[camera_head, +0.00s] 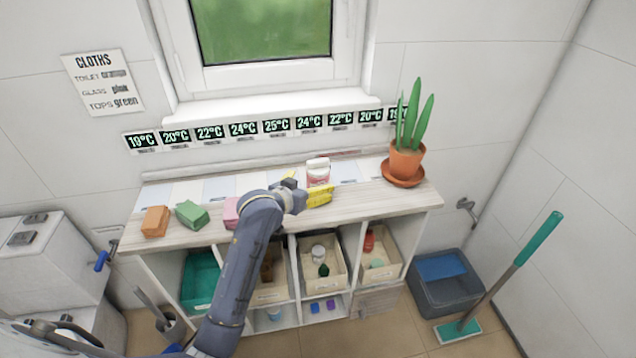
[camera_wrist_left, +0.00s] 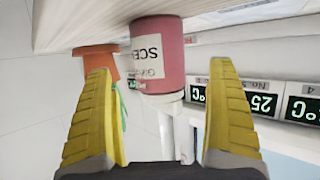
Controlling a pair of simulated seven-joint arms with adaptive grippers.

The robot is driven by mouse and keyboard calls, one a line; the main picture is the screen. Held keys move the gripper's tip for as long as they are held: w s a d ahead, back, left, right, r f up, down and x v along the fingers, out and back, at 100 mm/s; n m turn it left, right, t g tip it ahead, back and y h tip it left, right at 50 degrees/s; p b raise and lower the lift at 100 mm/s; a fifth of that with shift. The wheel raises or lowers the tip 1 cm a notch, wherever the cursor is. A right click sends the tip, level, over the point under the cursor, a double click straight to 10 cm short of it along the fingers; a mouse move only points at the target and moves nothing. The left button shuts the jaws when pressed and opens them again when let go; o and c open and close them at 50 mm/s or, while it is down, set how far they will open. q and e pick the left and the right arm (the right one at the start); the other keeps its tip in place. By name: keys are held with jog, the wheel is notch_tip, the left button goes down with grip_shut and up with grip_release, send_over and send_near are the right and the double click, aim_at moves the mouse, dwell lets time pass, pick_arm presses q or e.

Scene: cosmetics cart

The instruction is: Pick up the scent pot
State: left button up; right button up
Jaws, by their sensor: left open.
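The scent pot (camera_head: 318,172) is a small pot with a white top and a red-pink body and label, standing on the shelf top below the temperature strip. In the left wrist view the scent pot (camera_wrist_left: 158,55) appears upside down, its pink body and white label lettered "SCE" lying between and beyond the fingertips. My left gripper (camera_head: 306,191) has yellow fingers and is just in front of the pot. In its wrist view the left gripper (camera_wrist_left: 163,85) is open, with nothing clamped between the fingers. My right gripper is not in view.
A potted plant (camera_head: 406,160) stands on the shelf top to the right. Orange (camera_head: 155,221), green (camera_head: 192,214) and pink (camera_head: 231,212) cloths lie to the left. Bins fill the compartments below. A mop (camera_head: 510,270) and a grey bucket (camera_head: 445,285) stand at right.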

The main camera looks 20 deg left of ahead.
pick_arm(q)
jog(key=shift+r+x, duration=0.2)
jog(key=shift+x, duration=2.4)
jog(key=c, duration=1.6)
